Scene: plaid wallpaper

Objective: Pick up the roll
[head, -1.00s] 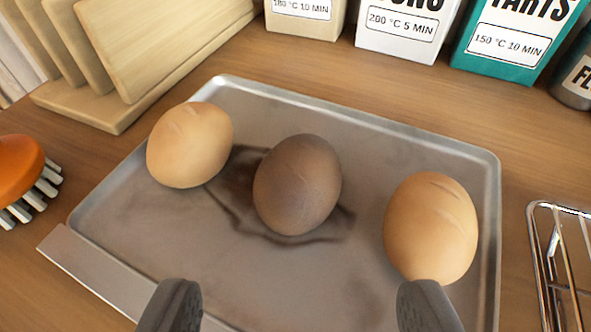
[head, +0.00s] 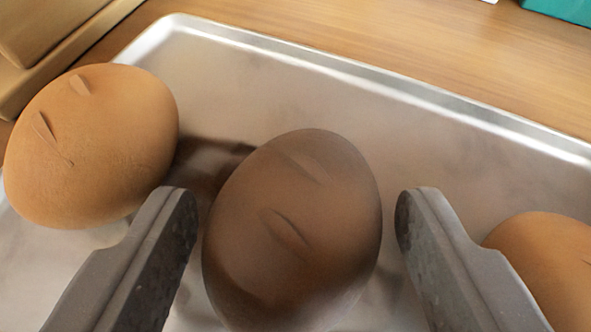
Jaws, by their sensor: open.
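A dark brown roll (head: 295,225) with two slashes on top sits on the metal tray (head: 330,75) in the middle of the view. My gripper (head: 297,225) is open, with one finger on each side of this roll. A gap shows between the right finger and the roll; the left finger is very close to it, and I cannot tell if it touches. A lighter golden roll (head: 95,145) lies on the tray to the left. Another golden roll (head: 555,265) is at the right, partly behind the right finger and cut off by the picture edge.
The tray's raised back rim (head: 400,95) runs across behind the rolls, with wooden counter (head: 440,45) beyond it. A wooden rack (head: 50,45) stands at the upper left. The tray is bare behind the dark roll.

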